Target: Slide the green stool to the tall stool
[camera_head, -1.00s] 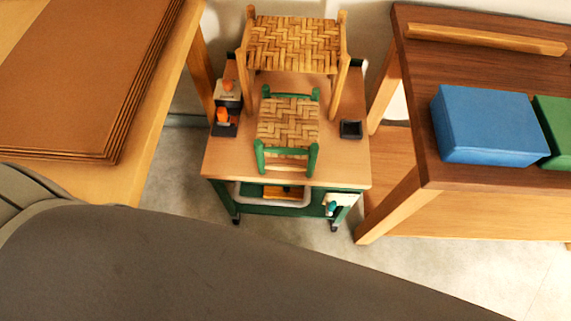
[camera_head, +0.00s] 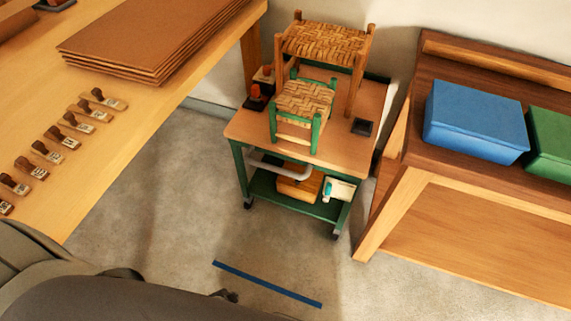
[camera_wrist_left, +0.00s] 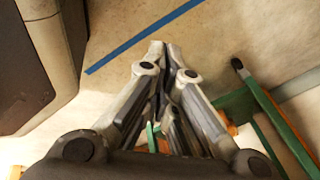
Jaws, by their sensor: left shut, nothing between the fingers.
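The green stool (camera_head: 304,100) has green legs and a woven seat. It stands upright on the top of a small wheeled cart. The tall stool (camera_head: 325,45), with wooden legs and a woven seat, stands just behind it on the same cart. In the head view they overlap, so I cannot tell whether they touch. My left gripper (camera_wrist_left: 166,50) shows in the left wrist view, shut and empty, above the floor near the cart. My right gripper is in neither view.
The cart (camera_head: 248,128) also carries a small dark tray (camera_head: 362,127) and orange-topped bottles (camera_head: 256,95). A bench with stamps (camera_head: 72,123) is at left. A wooden table with a blue box (camera_head: 475,120) is at right. A blue strip (camera_head: 267,284) marks clear floor in front.

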